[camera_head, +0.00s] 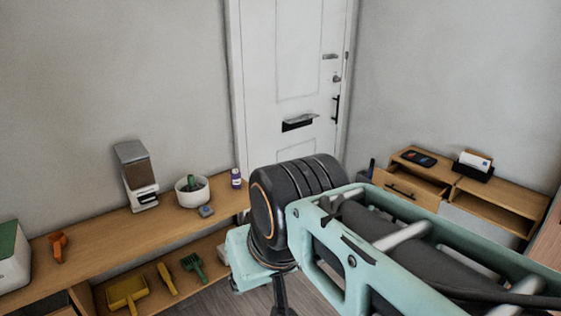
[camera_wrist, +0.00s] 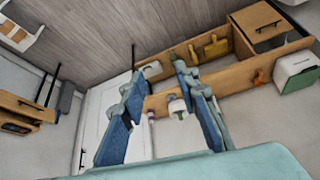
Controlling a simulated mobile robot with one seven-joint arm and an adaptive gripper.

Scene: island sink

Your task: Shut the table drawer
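The small wooden table (camera_head: 500,192) stands against the wall at the right in the head view. Its drawer (camera_head: 402,190), with a black bar handle, appears pulled out, with part of its inside showing behind the front. In the wrist view the drawer (camera_wrist: 28,108) is at the left edge, seen turned, partly cut off. My gripper (camera_wrist: 158,82) is open and empty, its blue-padded fingers spread apart. It is away from the drawer, touching nothing visible. In the head view my arm hides the fingers and part of the table's lower front.
A phone (camera_head: 419,158) and a black letter holder (camera_head: 473,172) are on the table. Wooden floor (camera_wrist: 100,35) is clear.

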